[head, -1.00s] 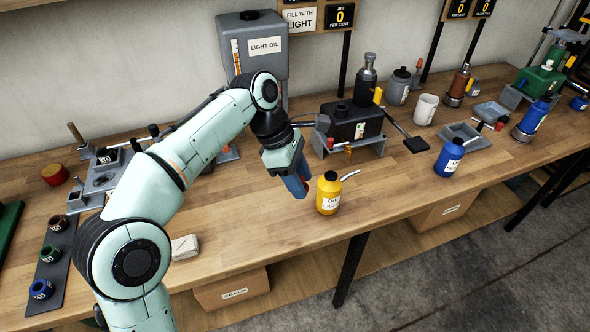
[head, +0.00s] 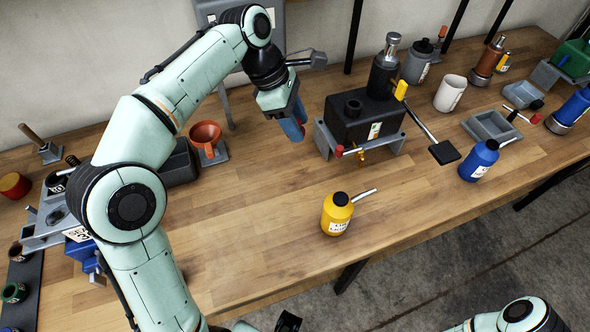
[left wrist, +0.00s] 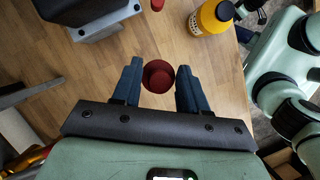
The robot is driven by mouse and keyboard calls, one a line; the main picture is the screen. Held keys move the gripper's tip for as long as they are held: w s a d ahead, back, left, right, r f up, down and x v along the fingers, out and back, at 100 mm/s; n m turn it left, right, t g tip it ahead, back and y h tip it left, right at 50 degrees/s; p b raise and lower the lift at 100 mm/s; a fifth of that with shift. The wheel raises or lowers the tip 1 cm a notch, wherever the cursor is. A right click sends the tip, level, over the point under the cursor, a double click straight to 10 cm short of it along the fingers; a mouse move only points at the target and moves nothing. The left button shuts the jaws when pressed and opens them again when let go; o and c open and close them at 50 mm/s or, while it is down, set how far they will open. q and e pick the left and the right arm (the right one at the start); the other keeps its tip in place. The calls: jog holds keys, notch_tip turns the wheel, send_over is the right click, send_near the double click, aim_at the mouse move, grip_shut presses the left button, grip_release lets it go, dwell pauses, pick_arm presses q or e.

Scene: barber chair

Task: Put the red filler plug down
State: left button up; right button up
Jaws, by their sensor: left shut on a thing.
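My left gripper (head: 297,130) is shut on the red filler plug (left wrist: 158,77). In the left wrist view the round plug sits between the two blue fingers; in the head view the fingers mostly hide it. The gripper hangs above the wooden bench (head: 262,190), left of a black tank unit (head: 345,128) with a short filler neck (head: 353,106) on top. Of my right arm, part shows at the bottom right edge. A dark piece at the bottom edge may be its gripper, but its jaws cannot be made out.
A yellow oil bottle (head: 337,215) stands near the front edge, with bare bench to its left. An orange funnel (head: 205,136) stands behind and left of the gripper. A blue bottle (head: 479,160) and grey trays (head: 490,129) are at the right. A lever with a black pad (head: 444,152) sticks out from the tank.

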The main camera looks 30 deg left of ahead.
pick_arm(q)
jog(key=b, duration=0.4)
send_over(301, 185)
jog(key=a, duration=0.2)
jog(key=f, duration=1.5)
jog(key=shift+s+d, duration=0.2)
jog(key=shift+d, duration=0.05)
jog(key=shift+f+b, duration=0.4)
jog(key=shift+f, duration=2)
pick_arm(e)
jog(key=f, duration=0.1)
jog(key=s+f, duration=0.1)
jog(key=f, duration=0.3)
jog(key=shift+s, duration=0.3)
pick_arm(q)
jog(key=o, duration=1)
jog(key=shift+f, duration=0.1)
jog(key=p+v, duration=0.2)
jog(key=v, duration=1)
jog(key=shift+r, duration=0.25)
pick_arm(e)
jog(key=shift+w+r, duration=0.2)
jog(key=shift+r, duration=0.9)
